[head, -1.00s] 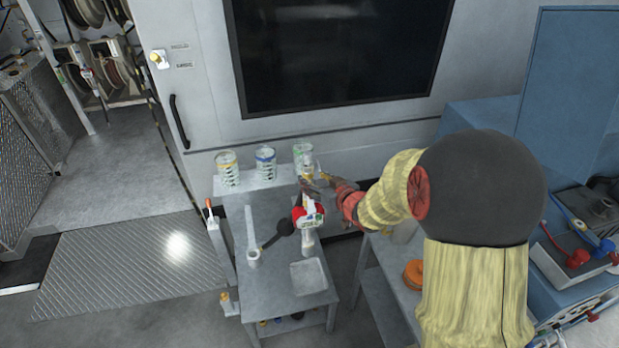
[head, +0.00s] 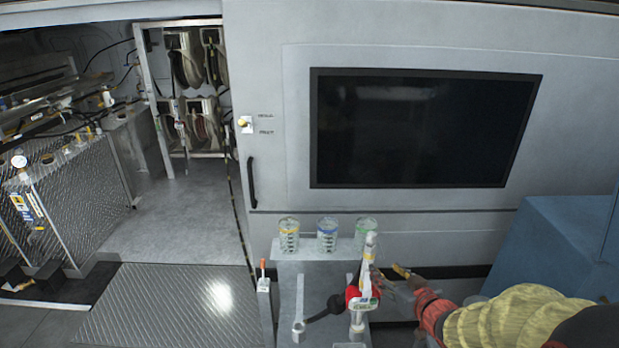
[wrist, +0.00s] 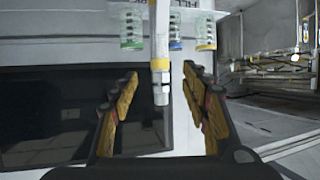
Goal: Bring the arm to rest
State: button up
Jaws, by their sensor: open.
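My gripper (head: 392,276) is at the lower right of the head view, just right of a white and red dispensing tool (head: 364,290) that stands upright on a grey stand. In the wrist view my gripper (wrist: 162,100) has its orange-padded fingers spread wide. A white rod with a yellow band (wrist: 160,60) shows between them, with a clear gap on both sides; nothing is held. My arm (head: 510,315) has a yellow sleeve and reaches in from the lower right, partly cut off by the picture edge.
Several spring-filled jars, among them a yellow-banded one (head: 289,236) and a blue-banded one (head: 327,235), stand on a ledge behind the tool. A dark screen (head: 415,128) fills the wall behind. A blue cabinet (head: 565,245) stands at right. Open floor (head: 185,215) lies at left.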

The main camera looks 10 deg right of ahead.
jog(key=s+d+f+m+g+h+b, duration=0.1)
jog(key=s+d+f+g+h, duration=0.1)
jog(key=s+d+f+g, duration=0.35)
jog(key=s+d+f+m+g+h, duration=0.2)
jog(key=s+h, duration=0.1)
jog(key=s, duration=0.5)
jog(key=s+a+r+n+y+b, duration=0.1)
jog(key=s+a+r, duration=0.4)
jog(key=a, duration=0.5)
jog(key=s+a+r+n+y+b, duration=0.1)
jog(key=s+a+r+y+b, duration=0.2)
jog(key=s+a+b, duration=0.3)
jog(key=a+r, duration=0.1)
jog(key=a, duration=0.4)
jog(key=shift+s+a+r, duration=0.15)
jog(key=shift+a+r, duration=0.1)
jog(key=shift+r, duration=0.15)
jog(key=shift+c, duration=1)
